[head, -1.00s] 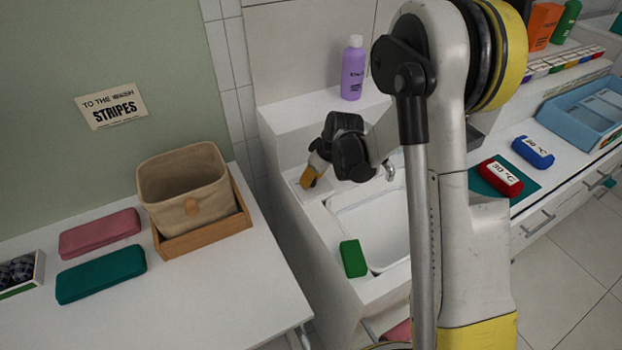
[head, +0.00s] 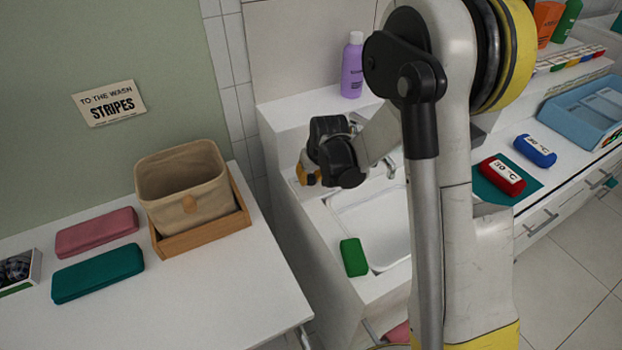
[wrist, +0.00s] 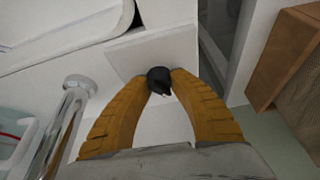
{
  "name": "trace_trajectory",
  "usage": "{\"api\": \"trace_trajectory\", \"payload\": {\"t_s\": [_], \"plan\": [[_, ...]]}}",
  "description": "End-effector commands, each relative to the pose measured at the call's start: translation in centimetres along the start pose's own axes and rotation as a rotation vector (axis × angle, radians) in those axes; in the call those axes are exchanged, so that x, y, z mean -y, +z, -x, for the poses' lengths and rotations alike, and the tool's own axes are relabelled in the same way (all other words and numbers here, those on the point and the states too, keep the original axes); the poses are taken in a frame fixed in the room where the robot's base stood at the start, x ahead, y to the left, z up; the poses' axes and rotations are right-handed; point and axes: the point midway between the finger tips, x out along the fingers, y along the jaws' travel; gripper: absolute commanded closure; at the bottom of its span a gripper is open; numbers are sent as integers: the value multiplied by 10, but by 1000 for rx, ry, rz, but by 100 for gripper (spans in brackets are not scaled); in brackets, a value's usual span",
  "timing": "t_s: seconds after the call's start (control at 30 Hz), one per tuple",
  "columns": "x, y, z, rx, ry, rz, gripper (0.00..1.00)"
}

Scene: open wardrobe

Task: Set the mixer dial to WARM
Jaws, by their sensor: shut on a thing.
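The mixer dial (wrist: 159,79) is a small black knob, seen in the wrist view on a pale square plate (wrist: 165,50) beside the sink. My gripper (wrist: 160,82) has its two orange fingers closed on the dial from both sides. In the head view my gripper (head: 307,176) is at the back left corner of the sink, mostly behind my dark wrist, and the dial is hidden there. No WARM mark or other lettering is readable on the plate in either view.
The metal tap (wrist: 75,110) stands close to the left finger in the wrist view. The sink basin (head: 375,225) has a green block (head: 353,257) on its front left rim. A purple bottle (head: 352,66) stands on the ledge behind. A fabric basket (head: 183,185) sits left.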

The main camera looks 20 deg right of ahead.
Motion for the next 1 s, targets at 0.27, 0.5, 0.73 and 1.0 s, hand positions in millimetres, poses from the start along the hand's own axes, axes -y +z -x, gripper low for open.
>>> {"api": "trace_trajectory", "payload": {"t_s": [0.27, 0.5, 0.73, 1.0], "plan": [[1, 0, -1, 1, 96, -230, 100], [1, 0, -1, 1, 164, -394, 100], [1, 0, -1, 1, 206, -496, 100], [0, 0, 0, 2, 226, -544, 100]]}}
